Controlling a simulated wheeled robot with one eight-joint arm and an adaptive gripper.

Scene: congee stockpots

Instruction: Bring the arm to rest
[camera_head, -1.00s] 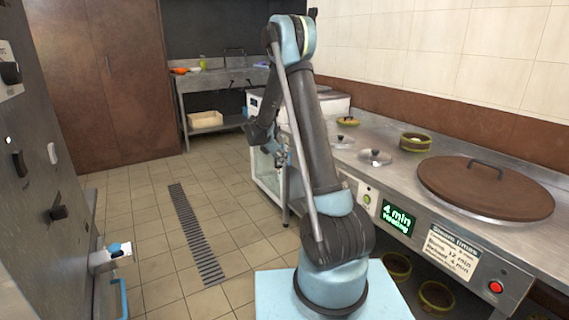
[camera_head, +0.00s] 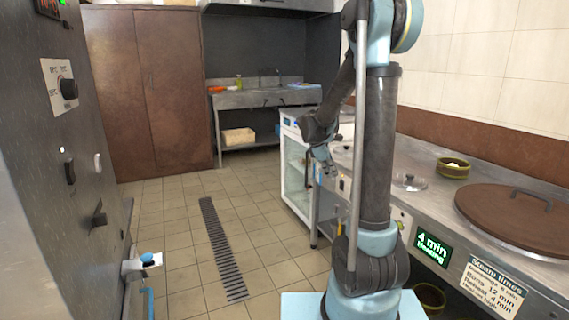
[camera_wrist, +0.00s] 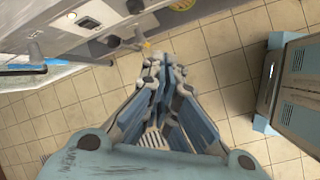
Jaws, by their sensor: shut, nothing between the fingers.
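My arm (camera_head: 375,165) stands nearly upright at the right of the head view, with its forearm folded forward and down. My gripper (camera_head: 325,165) hangs at its end, in front of the glass-fronted cabinet in the picture. In the wrist view my gripper (camera_wrist: 163,68) has its fingers together with nothing between them. It points over bare floor tiles (camera_wrist: 222,62).
The steel counter (camera_head: 412,200) with a brown round lid (camera_head: 515,214) runs along the right. A dark panel with knobs (camera_head: 60,150) is close on the left. A glass-fronted cabinet (camera_head: 296,180) stands behind the arm. The tiled aisle with a drain grate (camera_head: 222,250) is clear.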

